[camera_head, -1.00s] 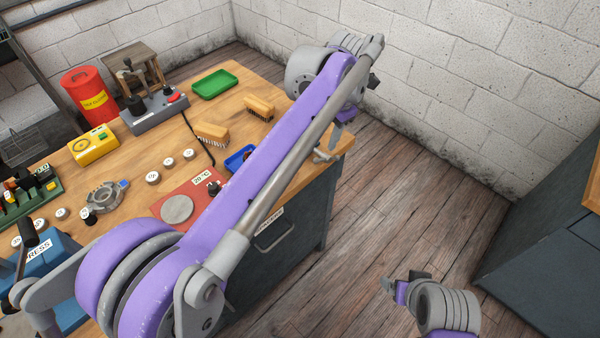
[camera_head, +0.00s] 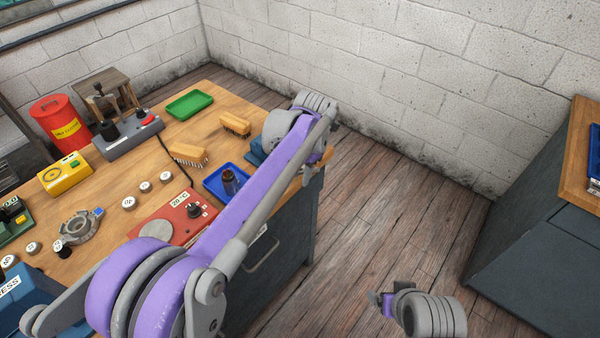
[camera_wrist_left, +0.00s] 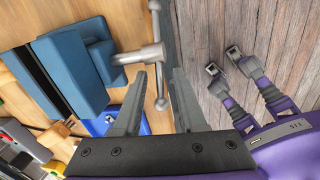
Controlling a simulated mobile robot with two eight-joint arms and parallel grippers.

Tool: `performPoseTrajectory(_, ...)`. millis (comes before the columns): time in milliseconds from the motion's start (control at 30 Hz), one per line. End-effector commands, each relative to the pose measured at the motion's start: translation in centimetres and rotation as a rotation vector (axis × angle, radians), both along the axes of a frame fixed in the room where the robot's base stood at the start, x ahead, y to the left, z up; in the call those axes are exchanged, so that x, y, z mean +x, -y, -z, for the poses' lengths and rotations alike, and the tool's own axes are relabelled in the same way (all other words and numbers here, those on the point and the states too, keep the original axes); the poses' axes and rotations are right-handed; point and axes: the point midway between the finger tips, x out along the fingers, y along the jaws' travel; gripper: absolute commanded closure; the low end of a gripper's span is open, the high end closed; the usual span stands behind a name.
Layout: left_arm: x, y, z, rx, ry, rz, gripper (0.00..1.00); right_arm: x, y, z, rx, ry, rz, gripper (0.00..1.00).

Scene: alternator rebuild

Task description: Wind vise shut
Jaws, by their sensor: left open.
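The blue vise (camera_wrist_left: 72,72) shows in the left wrist view, with its grey screw and T-bar handle (camera_wrist_left: 152,56) on the side facing my gripper. In the head view the vise (camera_head: 256,152) is mostly hidden behind my left arm at the bench's right end. Its handle (camera_head: 308,176) shows just past the bench edge. My left gripper (camera_wrist_left: 158,74) is open. Its fingertips are close to the handle, with the bar running between them; contact cannot be told. My right gripper (camera_head: 383,301) is low over the floor, away from the bench; its jaws are unclear.
A blue tray (camera_head: 214,183) holding a dark part and a red hot plate (camera_head: 178,212) stand near the vise. Brushes (camera_head: 190,155) and a green tray (camera_head: 190,104) lie behind. The floor (camera_head: 375,210) right of the bench is clear up to a grey cabinet (camera_head: 535,225).

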Motion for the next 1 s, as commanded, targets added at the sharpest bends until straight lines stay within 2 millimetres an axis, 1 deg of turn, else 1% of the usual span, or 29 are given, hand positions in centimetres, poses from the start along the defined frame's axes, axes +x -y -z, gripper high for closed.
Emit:
performPoseTrajectory(200, 0.02, -0.02, 0.04, 0.0, 0.0, 0.0, 0.59, 0.0, 0.0, 0.0, 0.0, 0.0, 0.0, 0.18)
performPoseTrajectory(233, 0.01, -0.02, 0.03, 0.0, 0.0, 0.0, 0.61, 0.0, 0.0, 0.0, 0.0, 0.0, 0.0, 0.18)
performPoseTrajectory(367, 0.01, -0.02, 0.02, 0.0, 0.0, 0.0, 0.85, 0.0, 0.0, 0.0, 0.0, 0.0, 0.0, 0.18)
performPoseTrajectory(400, 0.01, -0.02, 0.02, 0.0, 0.0, 0.0, 0.92, 0.0, 0.0, 0.0, 0.0, 0.0, 0.0, 0.18)
performPoseTrajectory(433, 0.0, -0.02, 0.02, 0.0, 0.0, 0.0, 0.97, 0.0, 0.0, 0.0, 0.0, 0.0, 0.0, 0.18)
performPoseTrajectory(467, 0.01, -0.02, 0.02, 0.0, 0.0, 0.0, 1.0, 0.0, 0.0, 0.0, 0.0, 0.0, 0.0, 0.18)
performPoseTrajectory(833, 0.05, -0.01, -0.04, 0.003, -0.004, 0.0, 1.0, 0.01, 0.0, -0.08, 0.0, 0.0, 0.0, 0.18)
performPoseTrajectory(1000, 0.19, 0.08, -0.25, 0.029, -0.037, 0.001, 1.0, 0.13, 0.0, -0.63, 0.0, 0.003, 0.0, 0.18)
